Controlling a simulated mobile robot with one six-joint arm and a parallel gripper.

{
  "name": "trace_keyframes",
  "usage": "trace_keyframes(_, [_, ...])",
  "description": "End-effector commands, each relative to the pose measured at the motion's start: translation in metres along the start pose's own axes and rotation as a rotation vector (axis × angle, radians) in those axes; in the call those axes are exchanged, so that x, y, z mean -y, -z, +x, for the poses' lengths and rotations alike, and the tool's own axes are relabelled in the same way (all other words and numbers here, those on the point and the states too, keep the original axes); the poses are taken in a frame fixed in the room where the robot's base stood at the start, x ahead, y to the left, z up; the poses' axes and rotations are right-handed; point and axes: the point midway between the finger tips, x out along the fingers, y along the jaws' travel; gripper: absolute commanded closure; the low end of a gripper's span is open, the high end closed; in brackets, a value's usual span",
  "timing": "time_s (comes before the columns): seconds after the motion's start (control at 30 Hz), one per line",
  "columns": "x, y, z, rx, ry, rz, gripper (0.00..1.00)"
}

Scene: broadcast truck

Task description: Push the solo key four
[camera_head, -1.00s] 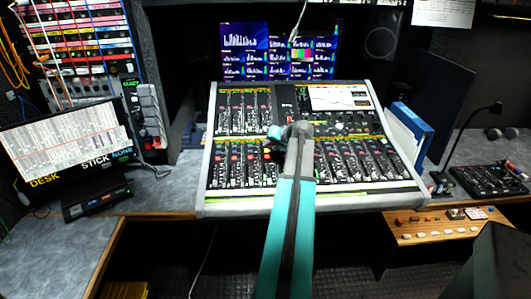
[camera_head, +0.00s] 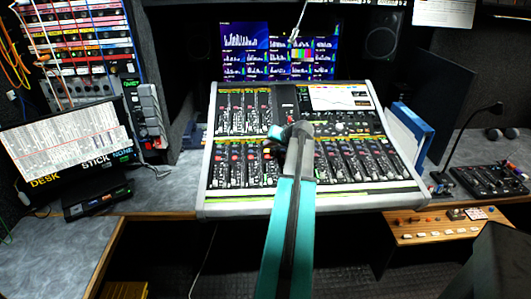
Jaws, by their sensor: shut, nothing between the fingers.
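The mixing desk (camera_head: 224,202) stands in the middle, with rows of channel strips, small keys and faders. Key labels are too small to read, so I cannot tell which one is solo key four. My arm reaches up from the bottom over the desk, and its wrist bends left above the middle strips. My gripper (camera_head: 270,150) shows only as a small dark shape below the wrist, over the left-centre strips. It is shut and empty. I cannot tell whether its tip touches a key. The arm and wrist hide some strips around the desk's centre.
A meter screen (camera_head: 245,60) stands behind the desk, with a thin cable hanging before it. A tilted monitor (camera_head: 70,150) is at left. A blue binder (camera_head: 408,135) and a small mixer (camera_head: 490,180) are at right. A wooden panel with knobs (camera_head: 435,228) sits front right.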

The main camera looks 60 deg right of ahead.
Motion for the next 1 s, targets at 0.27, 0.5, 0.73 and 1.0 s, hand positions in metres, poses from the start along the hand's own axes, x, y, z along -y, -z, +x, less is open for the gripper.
trace_keyframes(0.27, [-0.0005,-0.0001,0.0001,0.000,0.000,0.000,1.00])
trace_keyframes(0.5, [-0.0031,-0.0031,0.0051,0.000,0.000,0.000,1.00])
trace_keyframes(0.73, [-0.0042,-0.0042,0.0074,0.000,0.000,0.000,1.00])
trace_keyframes(1.0, [-0.0041,-0.0041,0.0071,0.000,0.000,0.000,1.00])
